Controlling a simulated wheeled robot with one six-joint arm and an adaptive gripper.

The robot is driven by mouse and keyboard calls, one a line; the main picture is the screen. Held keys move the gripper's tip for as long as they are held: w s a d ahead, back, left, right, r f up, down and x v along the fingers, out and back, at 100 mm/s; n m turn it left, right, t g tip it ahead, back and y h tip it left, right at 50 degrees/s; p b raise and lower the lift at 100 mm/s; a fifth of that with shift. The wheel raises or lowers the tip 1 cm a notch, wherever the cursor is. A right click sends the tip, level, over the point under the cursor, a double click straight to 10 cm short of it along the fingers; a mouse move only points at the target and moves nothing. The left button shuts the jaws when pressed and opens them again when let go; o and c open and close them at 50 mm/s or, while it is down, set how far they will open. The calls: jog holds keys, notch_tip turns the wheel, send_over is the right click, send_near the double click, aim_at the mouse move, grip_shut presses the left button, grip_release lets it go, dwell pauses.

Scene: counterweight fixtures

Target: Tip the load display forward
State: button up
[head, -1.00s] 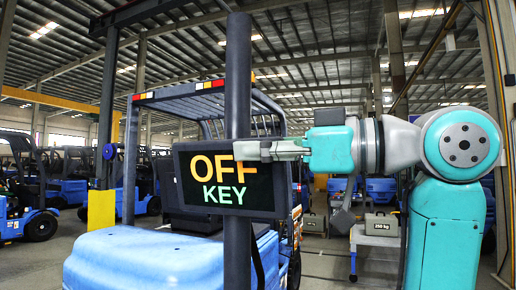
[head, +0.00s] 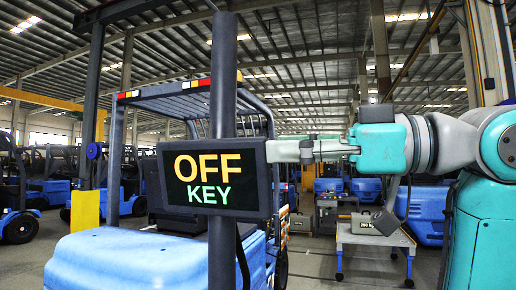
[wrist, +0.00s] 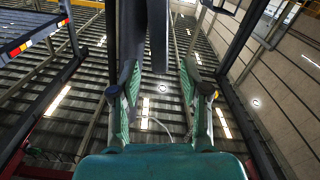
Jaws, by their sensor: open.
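The load display (head: 215,196) is a dark flat panel reading "OFF" in yellow and "KEY" in green. In the head view I cannot tell whether the fingertips touch the panel. In the wrist view my two fingers (wrist: 159,70) are spread apart, and a dark edge-on part, likely the display (wrist: 158,35), shows between and beyond the tips.
A blue forklift (head: 120,262) stands behind the post, with its overhead guard (head: 190,95) behind the display. To the right is a small trolley (head: 372,238) with a grey weight (head: 366,223) marked 200 kg. More forklifts are parked in the left background.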

jog(key=shift+v, duration=2.55)
